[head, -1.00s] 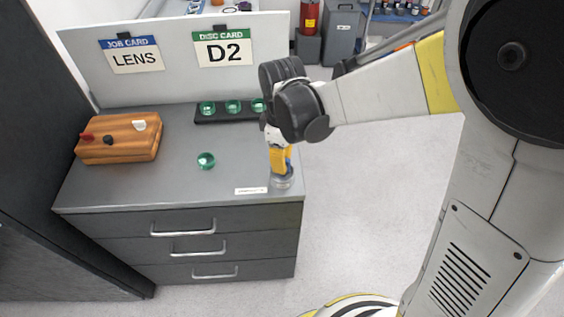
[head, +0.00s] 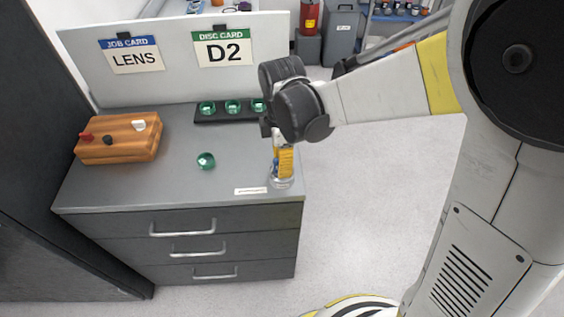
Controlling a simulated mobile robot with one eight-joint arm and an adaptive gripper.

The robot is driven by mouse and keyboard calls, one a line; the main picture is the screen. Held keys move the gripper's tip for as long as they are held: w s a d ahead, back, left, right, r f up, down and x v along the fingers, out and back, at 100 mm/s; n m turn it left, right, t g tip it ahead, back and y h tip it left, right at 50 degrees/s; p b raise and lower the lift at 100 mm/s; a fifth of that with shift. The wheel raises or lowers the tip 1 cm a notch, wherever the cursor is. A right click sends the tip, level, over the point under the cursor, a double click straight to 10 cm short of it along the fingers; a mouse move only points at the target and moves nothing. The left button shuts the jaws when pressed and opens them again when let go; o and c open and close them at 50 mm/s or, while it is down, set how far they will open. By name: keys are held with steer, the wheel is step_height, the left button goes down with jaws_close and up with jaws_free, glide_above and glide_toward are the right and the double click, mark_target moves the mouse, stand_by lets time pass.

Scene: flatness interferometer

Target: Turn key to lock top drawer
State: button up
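The top drawer (head: 120,228) is the uppermost of the drawers in the grey cabinet and looks shut, with a silver bar handle. I cannot make out a key or a keyhole on it. My gripper (head: 282,176) points down over the front right corner of the cabinet top. Its yellow part is just above or around a small round grey metallic piece (head: 281,184). I cannot tell what that piece is, whether they touch, or whether the fingers are open, as the tips are small and partly hidden.
A small white label (head: 250,191) lies left of my gripper. A green glass disc (head: 206,161) sits mid-top. A black rack (head: 218,117) with green discs and a wooden box (head: 117,150) with knobs stand farther back. A grey panel (head: 174,85) with cards closes the rear.

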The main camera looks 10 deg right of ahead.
step_height(320, 180, up, 12)
stand_by(0.7)
step_height(320, 180, up, 8)
steer(key=p, duration=0.6)
stand_by(0.4)
steer(key=shift+d, duration=0.1)
steer(key=s+d+f+m+t+b, duration=0.5)
steer(key=s+d+m, duration=0.5)
steer(key=m, duration=0.9)
steer(key=d+f+t, duration=0.2)
steer(key=d, duration=0.1)
steer(key=shift+s+d, duration=0.15)
steer(key=shift+s, duration=0.25)
